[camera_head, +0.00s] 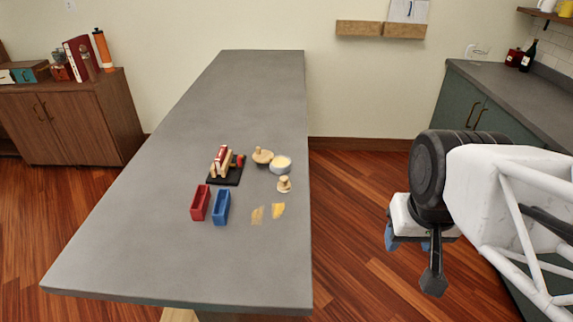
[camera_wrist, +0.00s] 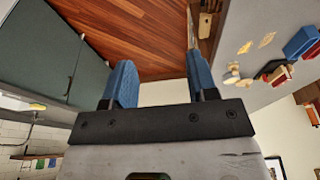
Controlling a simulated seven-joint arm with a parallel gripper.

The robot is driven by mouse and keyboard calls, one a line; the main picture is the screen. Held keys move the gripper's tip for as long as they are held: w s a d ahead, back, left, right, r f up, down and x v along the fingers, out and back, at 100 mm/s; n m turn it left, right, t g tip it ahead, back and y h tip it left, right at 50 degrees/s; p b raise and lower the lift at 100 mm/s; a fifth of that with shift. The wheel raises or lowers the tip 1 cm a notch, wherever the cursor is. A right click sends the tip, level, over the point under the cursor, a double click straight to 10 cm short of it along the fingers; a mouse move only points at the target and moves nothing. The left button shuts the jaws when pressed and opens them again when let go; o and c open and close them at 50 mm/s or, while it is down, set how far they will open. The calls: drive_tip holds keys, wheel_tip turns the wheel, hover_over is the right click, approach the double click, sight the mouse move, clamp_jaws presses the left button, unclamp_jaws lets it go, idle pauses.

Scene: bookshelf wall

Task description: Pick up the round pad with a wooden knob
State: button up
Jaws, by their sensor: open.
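A round wooden pad with a knob on top (camera_head: 263,156) lies on the grey table, behind the smaller knobbed wooden piece and beside a round tin (camera_head: 281,165) with a pale yellow top. The smaller knobbed wooden piece (camera_head: 285,184) stands in front of the tin. My gripper (camera_head: 408,243) is off the table's right side, over the floor, well apart from these things. In the wrist view my gripper (camera_wrist: 160,65) has its two blue fingers wide apart with nothing between them. Small pale pieces show on the table there, too small to tell apart.
A black stand with wooden-handled pieces (camera_head: 226,170), a red tray (camera_head: 200,203) and a blue tray (camera_head: 221,207) stand left of the pad. Two yellowish patches (camera_head: 278,210) lie in front. The grey table (camera_head: 180,270) is otherwise clear. A counter (camera_head: 500,95) stands at right.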

drive_tip(key=shift+o, duration=0.4)
drive_tip(key=n+g, duration=0.3)
drive_tip(key=n, duration=0.6)
hover_over(284, 178)
drive_tip(key=f, duration=0.9)
drive_tip(key=shift+s+d+f, duration=0.1)
drive_tip(key=shift+d+f, duration=0.15)
drive_tip(key=shift+f, duration=0.05)
drive_tip(key=shift+w+a+f, duration=0.2)
drive_tip(key=shift+a+f, duration=0.05)
drive_tip(key=shift+f, duration=1.3)
